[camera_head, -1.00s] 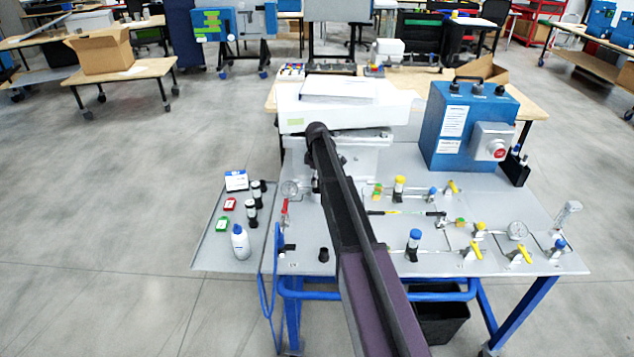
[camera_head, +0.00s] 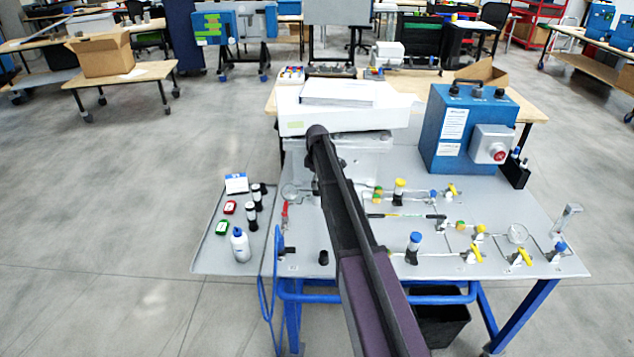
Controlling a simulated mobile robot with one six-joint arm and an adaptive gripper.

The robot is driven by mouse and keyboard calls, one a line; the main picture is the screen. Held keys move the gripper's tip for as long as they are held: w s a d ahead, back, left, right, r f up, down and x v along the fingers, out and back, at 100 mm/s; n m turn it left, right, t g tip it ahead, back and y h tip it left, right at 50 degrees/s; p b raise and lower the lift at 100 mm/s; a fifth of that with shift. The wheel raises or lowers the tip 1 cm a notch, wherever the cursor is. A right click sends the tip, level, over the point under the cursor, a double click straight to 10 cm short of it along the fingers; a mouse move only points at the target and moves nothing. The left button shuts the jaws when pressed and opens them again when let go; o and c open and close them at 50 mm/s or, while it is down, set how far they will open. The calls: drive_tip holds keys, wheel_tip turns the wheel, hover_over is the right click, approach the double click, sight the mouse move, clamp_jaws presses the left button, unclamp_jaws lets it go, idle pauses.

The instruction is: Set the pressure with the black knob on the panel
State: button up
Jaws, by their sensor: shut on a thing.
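The panel (camera_head: 345,262) is the flat grey top of a blue-framed cart, with valves, gauges and thin tubing on it. My own dark arm reaches from the bottom edge up over the panel and hides a strip of it. My gripper is hidden behind this arm. A small dark part shows at the arm's left edge near a round gauge (camera_head: 290,192); I cannot tell whether it is gripper or knob.
A blue box with a red button (camera_head: 455,130) stands at the back right. A white device (camera_head: 345,112) is behind the panel. A side shelf (camera_head: 207,258) at left holds a white bottle (camera_head: 240,245) and small items. Yellow and blue valves rise at right, with a second gauge (camera_head: 517,233).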

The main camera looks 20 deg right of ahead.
drive_tip(key=shift+m, duration=0.3)
drive_tip(key=m, duration=1.3)
drive_tip(key=shift+m, duration=0.3)
drive_tip(key=m, duration=1.3)
drive_tip(key=shift+s, duration=0.1)
